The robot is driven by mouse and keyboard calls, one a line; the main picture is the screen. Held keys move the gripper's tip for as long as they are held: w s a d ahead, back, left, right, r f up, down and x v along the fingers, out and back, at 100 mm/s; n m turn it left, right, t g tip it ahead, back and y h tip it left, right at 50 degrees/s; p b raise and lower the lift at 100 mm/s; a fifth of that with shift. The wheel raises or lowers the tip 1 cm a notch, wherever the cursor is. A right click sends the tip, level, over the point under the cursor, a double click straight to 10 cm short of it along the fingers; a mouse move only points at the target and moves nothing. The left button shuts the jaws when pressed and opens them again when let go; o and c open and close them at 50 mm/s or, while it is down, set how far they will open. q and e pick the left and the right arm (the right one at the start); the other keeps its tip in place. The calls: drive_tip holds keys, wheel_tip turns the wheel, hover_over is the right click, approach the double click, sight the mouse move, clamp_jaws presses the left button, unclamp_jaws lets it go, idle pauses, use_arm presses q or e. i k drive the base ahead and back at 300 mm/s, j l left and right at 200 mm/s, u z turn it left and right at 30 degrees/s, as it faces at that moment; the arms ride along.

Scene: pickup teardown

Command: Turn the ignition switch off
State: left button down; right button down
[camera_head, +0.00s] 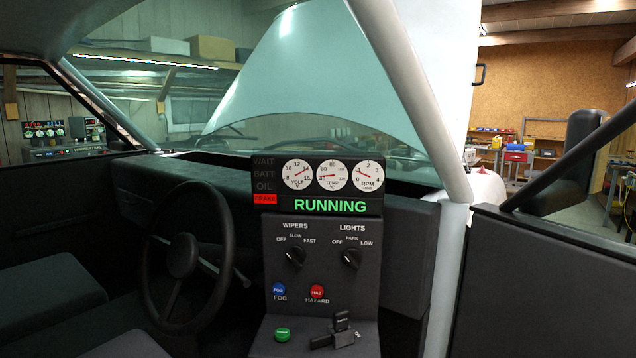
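A black switch (343,338) with an upright tab and a lever-like part sticking out to the left sits on the lower dash ledge. The display (330,205) above reads RUNNING in green, and a red BRAKE light (265,199) is lit. Neither of my grippers is in view.
The dash panel (318,270) carries wiper (295,257) and light (351,258) knobs, a blue FOG button (279,289) and a red HAZARD button (317,291). A steering wheel (182,256) stands left. A grey post (455,240) and door (540,290) stand right.

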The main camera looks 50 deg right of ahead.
sight(347, 337)
drive_tip(key=k+z, duration=0.15)
drive_tip(key=z, duration=0.3)
drive_tip(key=k+l+z, duration=0.15)
drive_tip(key=z, duration=0.3)
drive_tip(key=k+l+z, duration=0.15)
drive_tip(key=z, duration=0.3)
